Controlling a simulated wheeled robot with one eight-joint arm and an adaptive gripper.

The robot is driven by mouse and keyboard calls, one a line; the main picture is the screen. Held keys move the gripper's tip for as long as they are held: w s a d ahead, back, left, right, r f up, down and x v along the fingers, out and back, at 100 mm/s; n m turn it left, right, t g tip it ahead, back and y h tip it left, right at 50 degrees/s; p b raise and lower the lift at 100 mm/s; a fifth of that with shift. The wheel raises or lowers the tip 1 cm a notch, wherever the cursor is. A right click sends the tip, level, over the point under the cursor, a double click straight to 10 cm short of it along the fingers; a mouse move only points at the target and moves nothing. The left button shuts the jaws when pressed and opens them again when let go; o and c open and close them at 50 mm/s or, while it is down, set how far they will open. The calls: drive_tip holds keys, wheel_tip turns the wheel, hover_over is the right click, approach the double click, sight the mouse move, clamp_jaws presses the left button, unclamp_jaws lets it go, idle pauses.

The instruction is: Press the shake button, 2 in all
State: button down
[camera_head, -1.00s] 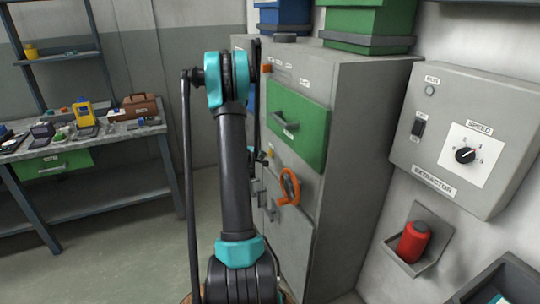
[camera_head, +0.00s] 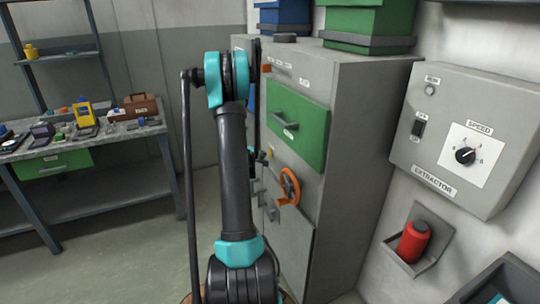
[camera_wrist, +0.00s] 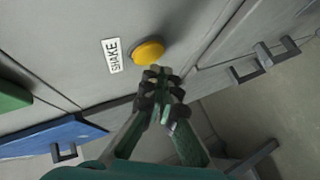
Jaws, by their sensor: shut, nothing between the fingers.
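The shake button is a round yellow button (camera_wrist: 148,51) on the grey cabinet front in the wrist view. A white label (camera_wrist: 112,56) reading SHAKE sits beside it on its left. My gripper (camera_wrist: 162,74) is shut and empty, and its fingertips are just below the button in the picture. I cannot tell whether they touch it. In the head view my arm stands in front of the grey cabinet (camera_head: 355,150) and hides most of the gripper.
The cabinet has a green drawer (camera_head: 298,125) and an orange handwheel (camera_head: 289,187). An extractor control box (camera_head: 465,140) and a red canister (camera_head: 413,241) are on the right wall. A workbench (camera_head: 120,128) stands at the left, with open floor before it.

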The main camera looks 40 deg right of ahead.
drive_tip(key=shift+d, duration=0.1)
drive_tip(key=shift+s+d, duration=0.15)
drive_tip(key=shift+d, duration=0.15)
drive_tip(key=shift+s+d, duration=0.1)
drive_tip(key=shift+d, duration=0.35)
idle(0.7)
drive_tip(key=shift+a, duration=0.15)
idle(0.3)
drive_tip(key=shift+w+a, duration=0.2)
drive_tip(key=shift+a, duration=0.5)
drive_tip(key=a, duration=0.2)
drive_tip(key=w+a, duration=0.1)
drive_tip(key=a, duration=0.2)
drive_tip(key=shift+w, duration=0.1)
idle(2.0)
